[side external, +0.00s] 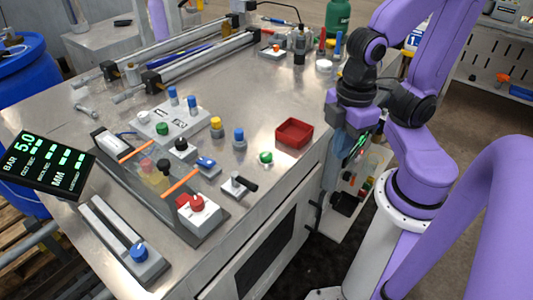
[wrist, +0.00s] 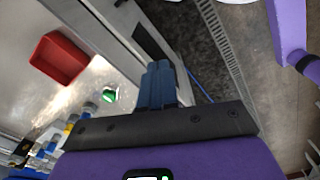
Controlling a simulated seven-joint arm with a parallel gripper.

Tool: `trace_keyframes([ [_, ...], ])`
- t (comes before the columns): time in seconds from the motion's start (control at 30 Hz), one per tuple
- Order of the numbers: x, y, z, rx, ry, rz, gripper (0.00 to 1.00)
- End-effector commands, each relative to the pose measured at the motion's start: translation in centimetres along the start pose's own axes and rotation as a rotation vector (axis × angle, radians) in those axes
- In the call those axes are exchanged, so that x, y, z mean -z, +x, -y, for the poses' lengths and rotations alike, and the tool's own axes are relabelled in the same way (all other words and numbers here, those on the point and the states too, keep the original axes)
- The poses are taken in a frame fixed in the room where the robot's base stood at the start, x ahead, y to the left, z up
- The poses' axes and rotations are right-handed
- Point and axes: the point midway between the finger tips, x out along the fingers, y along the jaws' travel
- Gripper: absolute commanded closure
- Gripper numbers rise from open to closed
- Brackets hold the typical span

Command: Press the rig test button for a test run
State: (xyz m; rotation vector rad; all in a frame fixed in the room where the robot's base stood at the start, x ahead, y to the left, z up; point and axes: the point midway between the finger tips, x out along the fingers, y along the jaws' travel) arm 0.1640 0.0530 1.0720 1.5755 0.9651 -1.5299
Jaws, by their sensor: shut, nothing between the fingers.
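Several buttons and knobs stand on the metal bench; I cannot read which one is the rig test button. A green button (side external: 265,158) on a small white base sits alone near the bench's right edge; it also shows in the wrist view (wrist: 109,96). Another green button (side external: 162,129) is on the white panel. A red button (side external: 197,203) sits on a white box at the front. My gripper (wrist: 158,68) is shut and empty, its blue fingers together. It hangs just off the bench's right edge, apart from all buttons. Its fingertips are hard to make out in the side view.
A red tray (side external: 293,134) lies beyond the lone green button, and a black-handled lever (side external: 240,186) is nearer the front. A tilted display (side external: 47,164) reads BAR 5.0. Bare metal surrounds the lone green button.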

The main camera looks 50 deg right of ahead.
Motion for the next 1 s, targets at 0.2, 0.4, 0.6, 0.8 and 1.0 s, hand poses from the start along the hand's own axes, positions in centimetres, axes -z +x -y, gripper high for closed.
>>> trace_keyframes([
  [0.2, 0.0, 0.0, 0.0, 0.0, 0.0, 0.0, 1.0],
  [0.4, 0.1, 0.0, -0.1, 0.013, 0.034, 0.007, 1.0],
  [0.6, 0.8, 0.1, -0.8, 0.098, 0.24, 0.044, 1.0],
  [0.8, 2.3, -0.1, -1.9, 0.241, 0.549, 0.08, 1.0],
  [1.0, 4.3, -0.5, -3.8, 0.397, 0.853, 0.091, 1.0],
])
